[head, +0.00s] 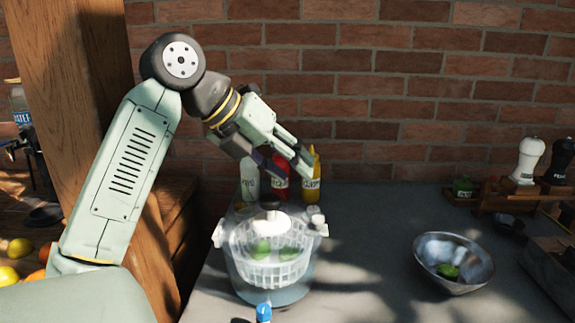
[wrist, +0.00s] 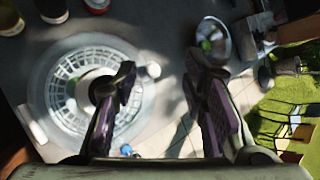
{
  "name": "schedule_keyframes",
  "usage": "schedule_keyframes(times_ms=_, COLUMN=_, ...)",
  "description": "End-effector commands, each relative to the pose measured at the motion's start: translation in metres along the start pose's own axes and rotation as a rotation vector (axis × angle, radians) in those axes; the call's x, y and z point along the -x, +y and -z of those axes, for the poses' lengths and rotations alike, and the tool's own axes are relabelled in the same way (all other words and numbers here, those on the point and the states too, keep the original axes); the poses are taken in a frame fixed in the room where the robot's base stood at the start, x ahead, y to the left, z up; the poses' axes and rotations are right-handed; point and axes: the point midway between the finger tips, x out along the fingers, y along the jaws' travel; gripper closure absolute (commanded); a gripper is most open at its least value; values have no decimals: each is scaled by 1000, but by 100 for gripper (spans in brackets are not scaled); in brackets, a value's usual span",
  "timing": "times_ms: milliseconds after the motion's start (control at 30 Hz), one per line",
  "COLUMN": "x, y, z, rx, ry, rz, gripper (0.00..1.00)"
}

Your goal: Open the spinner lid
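The salad spinner (head: 270,270) is a clear bowl with a white basket inside and green leaves showing through. Its lid (head: 238,228) is on top, see-through, with a dark knob (head: 269,206) in the middle and white clips at the sides. My gripper (head: 295,172) is above and behind the knob, apart from the lid. In the wrist view the gripper (wrist: 165,78) has its two purple-padded fingers wide apart with nothing between them. The left finger overlaps the spinner lid (wrist: 62,58) and partly hides the knob (wrist: 100,90).
Red (head: 279,182), yellow (head: 312,185) and pale (head: 249,180) bottles stand behind the spinner. A metal bowl (head: 440,250) with something green is to the right. A blue-capped bottle (head: 264,312) is in front. Counter between spinner and bowl is clear.

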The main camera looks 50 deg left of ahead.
Motion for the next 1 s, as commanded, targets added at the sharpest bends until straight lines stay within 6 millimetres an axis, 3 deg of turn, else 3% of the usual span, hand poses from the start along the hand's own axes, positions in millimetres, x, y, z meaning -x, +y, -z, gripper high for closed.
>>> schedule_keyframes(times_ms=167, x=7, y=-5, z=-6, rx=-1, ry=0, rz=-2, gripper=61)
schedule_keyframes(times_ms=600, x=63, y=-42, z=-45, rx=0, ry=-1, rz=-1, gripper=61)
schedule_keyframes(times_ms=1000, x=72, y=-47, z=-51, rx=0, ry=0, rz=0, gripper=61)
